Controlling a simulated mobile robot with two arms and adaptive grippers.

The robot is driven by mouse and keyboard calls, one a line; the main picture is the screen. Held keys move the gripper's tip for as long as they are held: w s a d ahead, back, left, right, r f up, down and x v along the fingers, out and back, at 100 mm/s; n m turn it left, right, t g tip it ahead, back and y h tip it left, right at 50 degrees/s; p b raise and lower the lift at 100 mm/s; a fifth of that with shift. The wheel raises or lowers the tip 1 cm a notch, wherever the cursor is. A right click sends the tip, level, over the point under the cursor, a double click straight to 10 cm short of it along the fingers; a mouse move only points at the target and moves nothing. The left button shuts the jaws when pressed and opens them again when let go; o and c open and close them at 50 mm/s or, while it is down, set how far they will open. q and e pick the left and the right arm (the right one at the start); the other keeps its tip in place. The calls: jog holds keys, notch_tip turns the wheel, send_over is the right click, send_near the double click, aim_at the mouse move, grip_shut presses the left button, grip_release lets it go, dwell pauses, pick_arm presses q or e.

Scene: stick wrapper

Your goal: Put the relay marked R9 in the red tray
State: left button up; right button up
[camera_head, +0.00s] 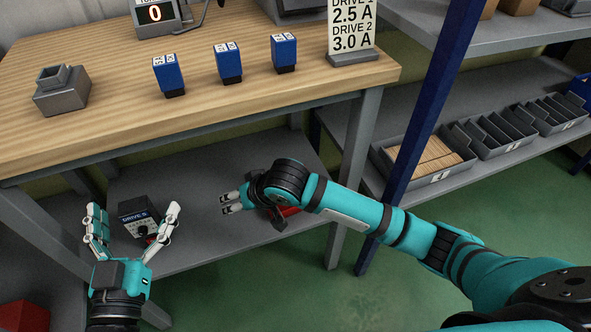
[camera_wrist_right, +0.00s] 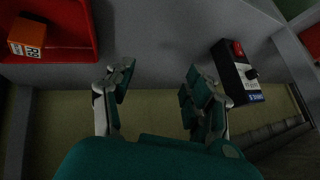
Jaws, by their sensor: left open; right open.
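In the right wrist view an orange relay (camera_wrist_right: 27,38) with a white label lies in the red tray (camera_wrist_right: 84,45); the label starts with R, but I cannot be sure of its digit. In the head view a red strip of the tray (camera_head: 290,211) shows beside my right wrist, which hides the rest. My right gripper (camera_head: 231,203) is open and empty over the lower shelf; its spread fingers also show in the wrist view (camera_wrist_right: 158,72). My left gripper (camera_head: 133,212) is open, its fingers either side of a black drive unit (camera_head: 137,216) in the picture; contact is unclear.
Three blue relays (camera_head: 228,64) with small unreadable labels stand on the wooden bench (camera_head: 120,110), by a grey socket block (camera_head: 62,91) and a drive sign (camera_head: 352,40). Grey bins (camera_head: 425,157) fill a rack at right. The bench leg (camera_head: 353,185) stands beyond my right forearm.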

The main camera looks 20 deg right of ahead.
jog(key=s+a+r+n+t+y, duration=0.2)
jog(key=s+r+t+y, duration=0.3)
jog(key=r, duration=0.5)
jog(key=s+d+r+t+h, duration=0.2)
jog(key=d+r+t, duration=0.1)
jog(key=d, duration=0.3)
jog(key=s+d+r+t+h, duration=0.2)
jog(key=d+r+t, duration=0.2)
jog(key=d, duration=0.2)
jog(key=shift+s+d+r+t+h, duration=0.15)
jog(key=shift+s+t+h, duration=0.2)
jog(key=shift+t+h, duration=0.05)
